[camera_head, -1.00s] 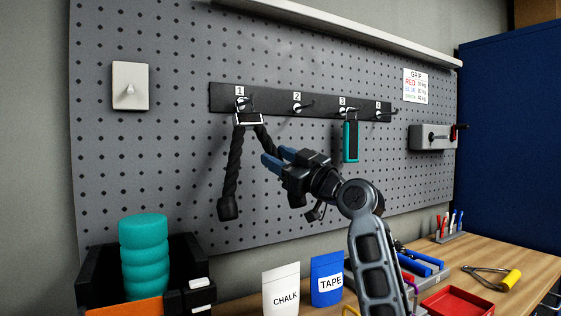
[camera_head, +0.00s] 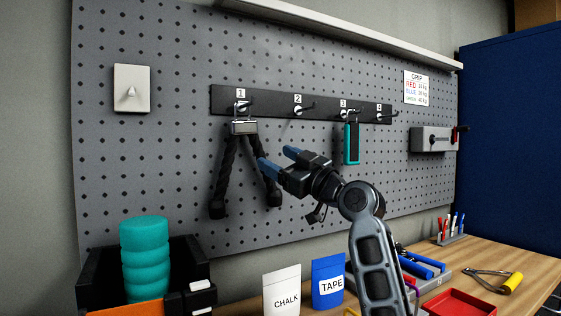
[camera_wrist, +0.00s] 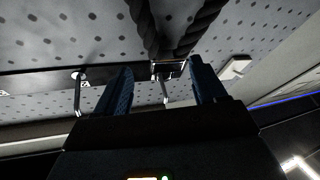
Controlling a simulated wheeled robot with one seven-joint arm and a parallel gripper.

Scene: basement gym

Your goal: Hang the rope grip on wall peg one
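The black rope grip (camera_head: 226,170) hangs by its metal bracket (camera_head: 244,127) at wall peg one (camera_head: 242,106), under the label 1. Its two strands hang down against the pegboard, each with a dark knob end. My gripper (camera_head: 275,158) is open, its blue fingers apart, just right of and in front of the right strand. In the wrist view, the fingers (camera_wrist: 163,88) stand apart, with the bracket (camera_wrist: 170,70) and rope strands (camera_wrist: 190,35) seen beyond the gap. I cannot tell whether a finger touches the rope.
Peg two (camera_head: 299,109) is empty. A teal-framed grip (camera_head: 352,143) hangs at peg three. Below are a teal roller (camera_head: 145,255) in a black bin, chalk (camera_head: 282,290) and tape (camera_head: 328,280) pouches, and a red tray (camera_head: 460,303). A shelf (camera_head: 350,35) runs above the pegs.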

